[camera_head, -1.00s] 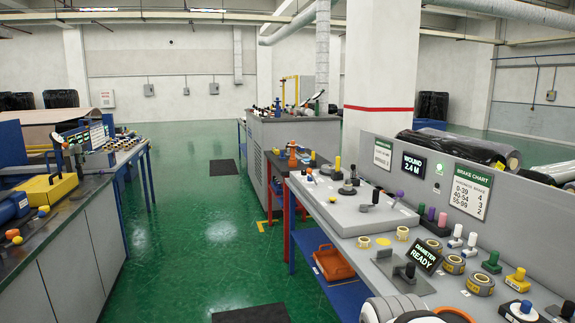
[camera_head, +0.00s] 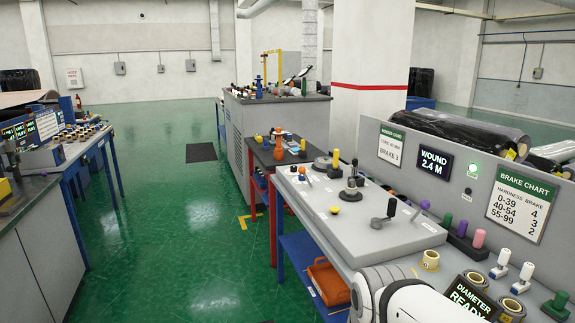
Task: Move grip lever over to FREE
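The sloped grey control panel (camera_head: 352,233) stands on the right-hand bench. On it a dark crank-like lever (camera_head: 384,217) with a black knob leans up near the right edge. A second short black-knobbed lever (camera_head: 352,187) stands upright on a round base farther back. I cannot tell which one is the grip lever; the small white labels on the panel are unreadable, and no FREE mark can be read. My white arm shows at the bottom edge, in front of the panel's near side. My gripper is outside the view.
A WOUND 2.4 M display (camera_head: 435,162) and a BRAKE CHART sign (camera_head: 518,203) are on the upright board behind. A DIAMETER READY display (camera_head: 471,301) and a tape roll (camera_head: 430,260) sit near the arm. An orange bin (camera_head: 329,282) is on the lower shelf. The green floor (camera_head: 180,240) at left is clear.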

